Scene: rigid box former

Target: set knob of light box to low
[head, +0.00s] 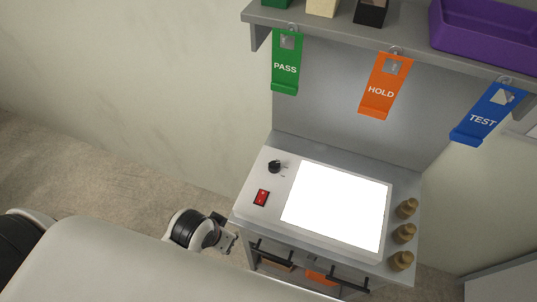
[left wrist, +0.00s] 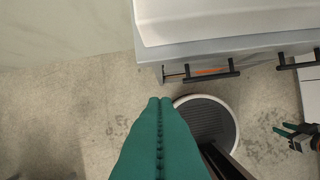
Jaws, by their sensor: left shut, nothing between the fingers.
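The light box (head: 262,213) sits on top of a grey cabinet, its panel (head: 337,205) glowing bright white. Its black knob (head: 274,166) is at the upper left of the box, beside small marks; the pointer is too small to read. A red rocker switch (head: 261,197) is below the knob. My left gripper (head: 232,243) is low, off the cabinet's front left corner, apart from the box and knob. In the left wrist view its green fingers (left wrist: 160,103) are shut and empty. A second green gripper (left wrist: 287,131), apparently my right, shows at the right edge; its finger gap is unclear.
Brass weights (head: 404,233) stand right of the panel. Green PASS (head: 285,68), orange HOLD (head: 381,91) and blue TEST (head: 482,121) tags hang from a shelf (head: 410,38) bearing a purple bin (head: 485,40). Black drawer handles (head: 349,279) jut from the front. Left of the cabinet is open floor.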

